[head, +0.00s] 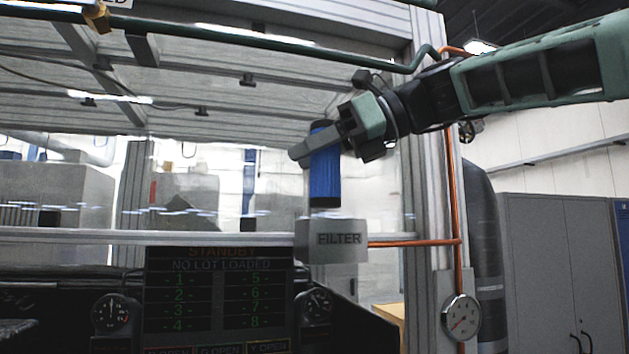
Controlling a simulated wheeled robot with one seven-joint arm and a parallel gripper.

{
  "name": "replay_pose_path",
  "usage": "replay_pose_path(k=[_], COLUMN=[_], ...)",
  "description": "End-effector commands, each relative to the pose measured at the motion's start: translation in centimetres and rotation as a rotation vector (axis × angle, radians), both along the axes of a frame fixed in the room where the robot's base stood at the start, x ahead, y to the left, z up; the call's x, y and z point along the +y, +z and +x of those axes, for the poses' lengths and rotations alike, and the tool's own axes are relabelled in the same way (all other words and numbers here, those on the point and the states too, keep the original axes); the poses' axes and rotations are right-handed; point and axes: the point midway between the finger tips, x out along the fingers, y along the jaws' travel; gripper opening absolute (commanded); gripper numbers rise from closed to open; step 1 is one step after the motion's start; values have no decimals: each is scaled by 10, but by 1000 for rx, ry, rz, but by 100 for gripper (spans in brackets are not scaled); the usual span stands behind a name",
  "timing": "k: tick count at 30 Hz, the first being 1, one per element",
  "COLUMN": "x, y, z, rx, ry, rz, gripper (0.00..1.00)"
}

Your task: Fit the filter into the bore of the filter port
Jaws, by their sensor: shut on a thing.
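The filter (324,184) is a blue cylinder with a dark lower end, standing about upright in the middle of the head view. My gripper (318,152) reaches in from the upper right and is shut on the filter near its top. The filter port (331,242) is a grey block marked FILTER, directly below in the picture. The filter's lower end shows just above the block's top edge. I cannot tell whether it touches the block or stands apart from it. The bore is not visible from this angle.
A display panel (219,299) reading STANDBY sits lower left, with gauges (111,314) beside it. A metal rail (150,236) runs left from the port. An upright frame post (421,200), an orange pipe (457,200) and another gauge (461,317) stand to the right.

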Motion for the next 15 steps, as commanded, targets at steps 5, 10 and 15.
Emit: replay_pose_path(k=[5, 10, 15], x=[-2, -2, -3], y=[-18, -33, -54], z=[0, 0, 0], rx=[0, 3, 2], ry=[-3, -3, -4], rz=[0, 0, 0], gripper=[16, 16, 16])
